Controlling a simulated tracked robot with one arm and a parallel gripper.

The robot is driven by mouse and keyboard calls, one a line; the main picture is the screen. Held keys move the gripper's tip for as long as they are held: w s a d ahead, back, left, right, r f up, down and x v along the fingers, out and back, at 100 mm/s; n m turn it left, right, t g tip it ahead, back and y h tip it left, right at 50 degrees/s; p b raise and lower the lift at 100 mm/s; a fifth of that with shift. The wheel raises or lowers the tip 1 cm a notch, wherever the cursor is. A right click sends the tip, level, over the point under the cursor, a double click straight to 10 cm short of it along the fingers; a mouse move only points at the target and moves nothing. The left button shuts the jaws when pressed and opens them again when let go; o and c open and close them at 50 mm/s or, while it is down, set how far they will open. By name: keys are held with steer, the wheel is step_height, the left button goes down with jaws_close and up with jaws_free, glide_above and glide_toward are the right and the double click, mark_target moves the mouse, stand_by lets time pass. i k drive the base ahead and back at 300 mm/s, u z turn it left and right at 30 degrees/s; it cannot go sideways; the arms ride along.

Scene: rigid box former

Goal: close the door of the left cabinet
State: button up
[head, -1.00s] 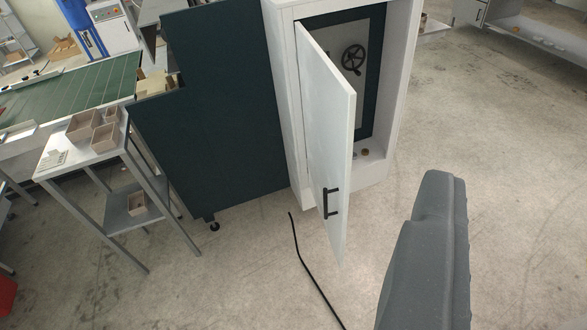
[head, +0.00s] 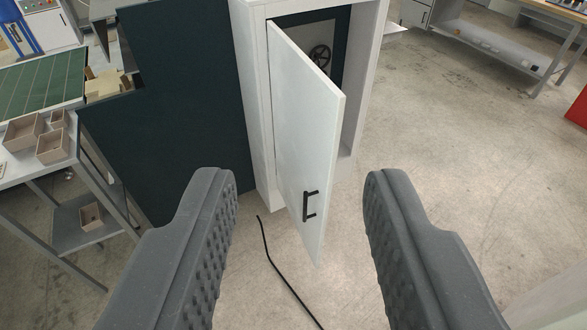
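The left cabinet (head: 250,110) is a white upright cabinet at the top middle of the head view. Its white door (head: 305,130) stands partly open, hinged on the left and swung out toward me. A black handle (head: 310,206) is on the lower right of the door's outer face. Through the gap I see a dark handwheel (head: 320,56) inside; the lower interior is mostly hidden by the door. My gripper (head: 298,185) is wide open and empty, its two grey fingers to either side of the door's lower part in the picture, touching nothing that I can see.
A dark green panel (head: 190,90) stands left of the cabinet. A metal side table (head: 75,165) with small boxes is at the left. A black cable (head: 275,265) lies on the floor below the door. Open concrete floor (head: 440,140) is at the right.

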mark_target(308, 108)
steer(key=u, duration=0.1)
steer(key=i, duration=1)
steer(key=z, duration=0.1)
